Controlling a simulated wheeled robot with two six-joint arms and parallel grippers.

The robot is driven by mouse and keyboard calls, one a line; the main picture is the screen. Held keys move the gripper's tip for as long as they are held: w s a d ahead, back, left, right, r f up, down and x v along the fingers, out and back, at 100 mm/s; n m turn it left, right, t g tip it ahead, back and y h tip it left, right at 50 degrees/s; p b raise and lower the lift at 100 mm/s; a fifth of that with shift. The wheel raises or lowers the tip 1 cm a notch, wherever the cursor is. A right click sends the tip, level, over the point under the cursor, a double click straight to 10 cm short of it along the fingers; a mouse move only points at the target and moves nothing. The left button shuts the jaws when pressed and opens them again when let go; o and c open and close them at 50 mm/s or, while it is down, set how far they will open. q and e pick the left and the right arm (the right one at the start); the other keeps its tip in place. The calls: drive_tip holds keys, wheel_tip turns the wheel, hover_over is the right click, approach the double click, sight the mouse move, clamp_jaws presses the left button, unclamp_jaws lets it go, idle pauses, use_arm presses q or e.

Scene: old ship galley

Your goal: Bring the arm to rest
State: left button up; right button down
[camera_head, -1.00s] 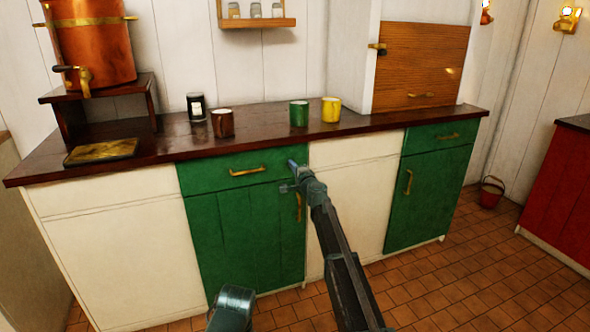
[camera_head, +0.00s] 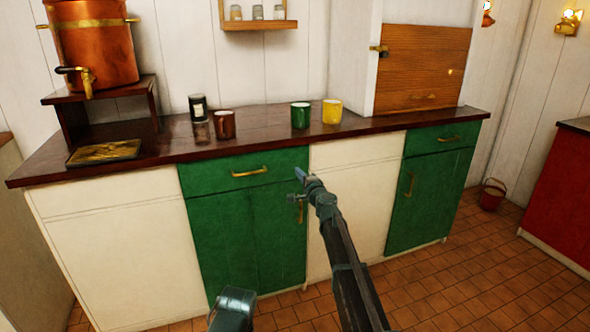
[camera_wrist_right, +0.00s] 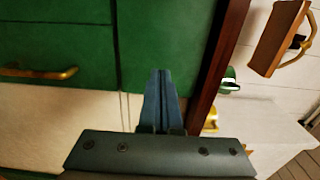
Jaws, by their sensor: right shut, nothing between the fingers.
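My right gripper (camera_head: 300,173) is in front of the green drawer at the middle of the counter, below the worktop edge. Its fingers are together and hold nothing. In the right wrist view the shut blue-grey fingers (camera_wrist_right: 161,100) point along the cabinet fronts, close to the dark worktop edge. My left gripper is not in view.
A red bucket (camera_head: 492,196) stands on the tiled floor, which is clear.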

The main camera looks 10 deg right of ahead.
drive_tip(key=s+d, duration=0.2)
drive_tip(key=s, duration=0.6)
drive_tip(key=s+a+f+n+g+y, duration=0.3)
drive_tip(key=s+a+f+n+g, duration=0.3)
drive_tip(key=s+a, duration=0.4)
drive_tip(key=s+a+f+n+g+y, duration=0.2)
drive_tip(key=s+a+f+n+g, duration=0.25)
drive_tip(key=s+a+n, duration=0.4)
drive_tip(key=s+a+f+n+g+h, duration=0.35)
drive_tip(key=s+f, duration=0.55)
drive_tip(key=s, duration=0.5)
drive_tip(key=s+d+f+n+g+h, duration=0.1)
drive_tip(key=s+d+g+h, duration=0.1)
drive_tip(key=s+d+h, duration=0.3)
drive_tip(key=s+d+f+n+g+h, duration=0.1)
drive_tip(key=s+d+f+g, duration=0.15)
drive_tip(key=s, duration=0.45)
wheel_tip(320, 180, up, 34)
drive_tip(key=p, duration=3.3)
drive_tip(key=shift+d+t, duration=0.3)
drive_tip(key=shift+t, duration=0.05)
